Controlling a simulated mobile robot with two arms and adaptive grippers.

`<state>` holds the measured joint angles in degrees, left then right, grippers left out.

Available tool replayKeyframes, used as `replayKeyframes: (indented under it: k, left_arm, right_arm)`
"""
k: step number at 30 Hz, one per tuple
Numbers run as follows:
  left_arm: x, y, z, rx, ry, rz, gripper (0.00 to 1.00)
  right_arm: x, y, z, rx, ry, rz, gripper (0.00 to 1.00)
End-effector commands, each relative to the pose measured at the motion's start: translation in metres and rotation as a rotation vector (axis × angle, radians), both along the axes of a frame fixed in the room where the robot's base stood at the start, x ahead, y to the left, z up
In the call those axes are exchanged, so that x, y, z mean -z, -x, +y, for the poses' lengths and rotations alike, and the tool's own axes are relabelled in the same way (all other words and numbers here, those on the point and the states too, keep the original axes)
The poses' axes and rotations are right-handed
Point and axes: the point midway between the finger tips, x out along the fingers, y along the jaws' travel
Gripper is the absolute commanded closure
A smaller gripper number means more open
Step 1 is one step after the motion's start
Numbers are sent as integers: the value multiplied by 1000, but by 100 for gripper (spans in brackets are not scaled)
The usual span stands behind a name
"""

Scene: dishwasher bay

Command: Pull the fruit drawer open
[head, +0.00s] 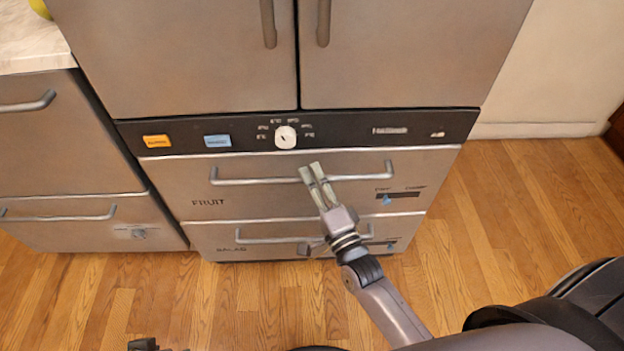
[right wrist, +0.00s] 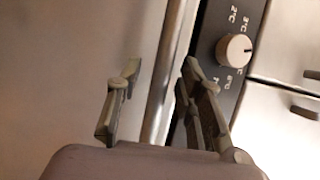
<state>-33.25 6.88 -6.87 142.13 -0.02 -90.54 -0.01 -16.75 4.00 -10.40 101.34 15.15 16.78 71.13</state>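The fruit drawer (head: 260,197) is a steel front marked FRUIT under the dark control strip, and it looks shut. Its long bar handle (head: 245,181) runs across the upper part of the front. My right gripper (head: 311,171) is at the middle of this handle, with its fingers over the bar. In the right wrist view the gripper (right wrist: 160,95) has its fingers apart, and the bar (right wrist: 170,65) shows between them. I cannot tell whether either finger touches it. A dark piece at the bottom left of the head view may be my left gripper (head: 145,344); its fingers are not clear.
The salad drawer (head: 225,247) with its own handle is just below. The control strip (head: 350,130) with a white dial (head: 286,137) is above, under two doors (head: 180,60). Steel drawers (head: 70,150) stand at left. The wooden floor (head: 500,210) in front and at right is clear.

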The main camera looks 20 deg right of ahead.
Motion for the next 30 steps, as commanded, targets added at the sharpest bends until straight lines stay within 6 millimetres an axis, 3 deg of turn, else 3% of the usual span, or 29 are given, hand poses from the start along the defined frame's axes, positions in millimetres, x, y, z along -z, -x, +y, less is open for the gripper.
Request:
replayKeyframes:
  k: [11,26,30]
  left_arm:
    - [1,0,0,0,0,0,61]
    - [1,0,0,0,0,0,61]
    - [1,0,0,0,0,0,61]
  right_arm:
    - [-1,-5,1,0,0,1,66]
    - [-1,-5,1,0,0,1,99]
    - [-1,-5,0,0,1,1,100]
